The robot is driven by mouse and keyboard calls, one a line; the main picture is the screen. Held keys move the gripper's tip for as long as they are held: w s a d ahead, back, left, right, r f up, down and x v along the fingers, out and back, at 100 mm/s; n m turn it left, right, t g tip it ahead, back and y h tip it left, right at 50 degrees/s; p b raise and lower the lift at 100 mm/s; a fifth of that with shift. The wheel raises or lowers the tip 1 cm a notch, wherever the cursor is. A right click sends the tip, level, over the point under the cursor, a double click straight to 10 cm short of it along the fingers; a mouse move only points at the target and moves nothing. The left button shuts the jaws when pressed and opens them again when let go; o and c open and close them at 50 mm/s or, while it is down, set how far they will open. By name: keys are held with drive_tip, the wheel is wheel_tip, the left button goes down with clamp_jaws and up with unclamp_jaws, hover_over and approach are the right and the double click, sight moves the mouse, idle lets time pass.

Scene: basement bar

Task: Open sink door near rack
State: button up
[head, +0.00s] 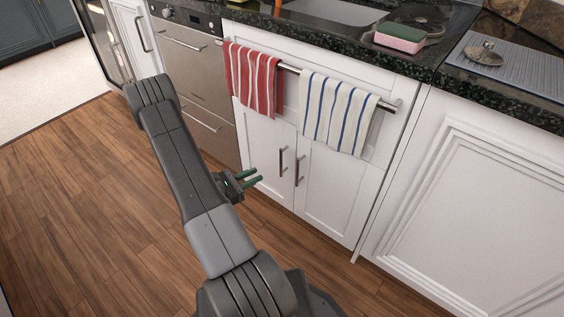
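The white sink cabinet has two doors below the sink. The left door (262,140) and the right door (335,200) look shut, with dark vertical bar handles side by side: the left handle (282,162) and the right handle (299,170). The right door is on the side of the ridged grey drying mat or rack (515,70) on the counter. My gripper (260,178) has two thin greenish fingers with a gap between them. It is open and empty, left of both handles in the picture and apart from them.
A towel bar (290,69) crosses above the doors, with a red striped towel (254,78) and a blue striped towel (336,112). A steel drawer appliance (200,95) stands left, a white panel (480,200) right. The wood floor (80,190) is clear.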

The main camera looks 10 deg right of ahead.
wheel_tip(320, 180, down, 2)
drive_tip(key=a+n+t, duration=0.1)
drive_tip(key=b, duration=0.3)
hover_over(281, 176)
drive_tip(key=shift+w+f, duration=0.1)
drive_tip(key=shift+w, duration=0.2)
clamp_jaws()
